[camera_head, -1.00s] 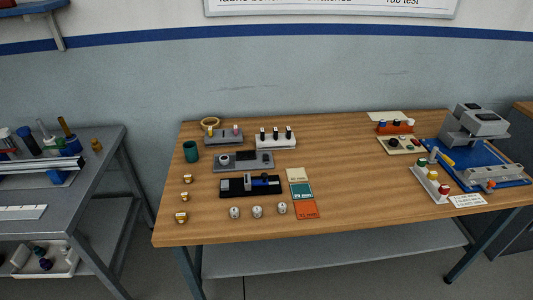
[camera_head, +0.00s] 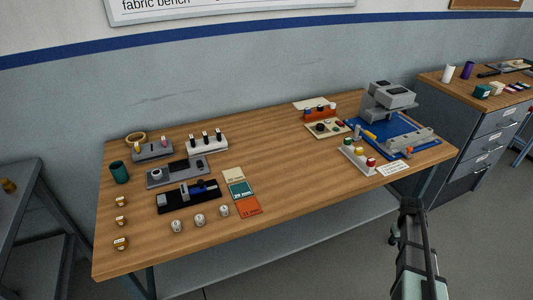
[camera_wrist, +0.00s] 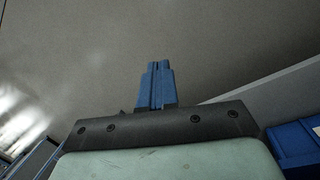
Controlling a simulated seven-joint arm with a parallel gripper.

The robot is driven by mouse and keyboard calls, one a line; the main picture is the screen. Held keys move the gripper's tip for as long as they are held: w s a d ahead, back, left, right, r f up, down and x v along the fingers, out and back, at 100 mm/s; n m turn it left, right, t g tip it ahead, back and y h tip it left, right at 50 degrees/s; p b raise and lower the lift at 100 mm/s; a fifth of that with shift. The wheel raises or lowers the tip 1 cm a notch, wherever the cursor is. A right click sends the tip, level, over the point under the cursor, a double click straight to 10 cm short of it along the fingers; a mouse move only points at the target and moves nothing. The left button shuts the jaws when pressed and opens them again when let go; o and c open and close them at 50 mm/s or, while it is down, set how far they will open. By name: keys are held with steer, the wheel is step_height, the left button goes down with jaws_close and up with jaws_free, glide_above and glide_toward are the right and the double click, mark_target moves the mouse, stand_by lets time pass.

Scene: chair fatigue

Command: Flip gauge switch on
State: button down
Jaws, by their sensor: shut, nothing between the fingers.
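A grey gauge-like device (camera_head: 180,171) with a round knob and a dark panel lies on the left part of the wooden table in the head view. I cannot tell which one is the gauge, and no switch position can be read. My gripper (camera_wrist: 157,66) shows its blue fingers together and empty in the wrist view. My arm (camera_head: 412,250) stands at the lower right of the head view, off the table's front edge and well away from both devices.
Three small white-grey cylinders (camera_head: 200,220) and coloured cards (camera_head: 239,188) sit near the devices. A white block with black switches (camera_head: 207,143) stands behind. A grey machine on a blue base (camera_head: 390,115) is at the right. The table's middle is clear.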

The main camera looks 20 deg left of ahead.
steer(key=w+d+r+n+t+h, duration=0.1)
steer(key=w+d+r, duration=0.1)
steer(key=w+r, duration=0.75)
steer(key=w+d+r+t, duration=0.1)
steer(key=w+r+t, duration=0.1)
steer(key=w+r, duration=0.8)
steer(key=w+a+r+n, duration=0.2)
steer(key=a+r+n, duration=0.1)
steer(key=a+r, duration=0.75)
steer(key=s+a+r+n+y, duration=0.1)
steer(key=s+a+n, duration=0.15)
steer(key=a, duration=1.15)
steer(key=s+a+r+n+g, duration=0.1)
steer(key=a+n, duration=0.3)
steer(key=a, duration=0.9)
steer(key=s+a+r+n+y, duration=0.1)
steer(key=a+n, duration=0.3)
steer(key=a, duration=1)
steer(key=s+a+r+n+g, duration=0.1)
steer(key=s+a+n, duration=0.2)
steer(key=s+a, duration=0.4)
steer(key=s+a+r+n, duration=0.1)
steer(key=s+a+n, duration=0.2)
steer(key=s+a, duration=0.5)
steer(key=s+a+r+n+g, duration=0.1)
steer(key=s+a+n, duration=0.2)
steer(key=a, duration=1.6)
steer(key=s, duration=0.4)
steer(key=shift+s+r+g, duration=0.2)
steer(key=shift+s+g, duration=0.1)
